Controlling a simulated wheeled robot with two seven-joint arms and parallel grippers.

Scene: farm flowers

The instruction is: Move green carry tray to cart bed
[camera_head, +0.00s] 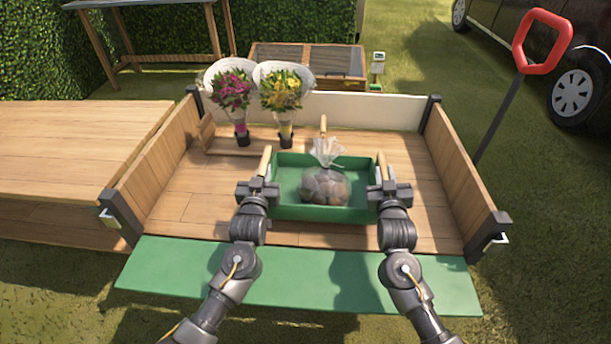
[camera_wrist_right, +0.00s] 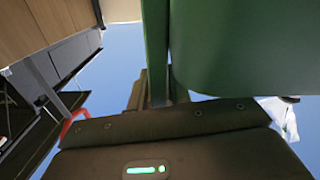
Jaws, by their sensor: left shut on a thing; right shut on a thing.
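The green carry tray (camera_head: 318,212) is level, over the front middle of the cart bed (camera_head: 188,200) in the head view. A clear bag of brownish round things (camera_head: 326,185) sits in it. My left gripper (camera_head: 264,182) is shut on the tray's left end. My right gripper (camera_head: 382,183) is shut on its right end. In the right wrist view the green tray wall (camera_wrist_right: 240,45) fills the upper right, close to the gripper. I cannot tell whether the tray's underside touches the bed.
Two wrapped bouquets, pink (camera_head: 236,92) and yellow (camera_head: 282,92), stand in a wooden rack (camera_head: 225,149) at the bed's back left. Wooden side walls (camera_head: 457,180) flank the bed. The green front flap (camera_head: 200,273) lies lowered. A red-handled pole (camera_head: 520,65) rises at right.

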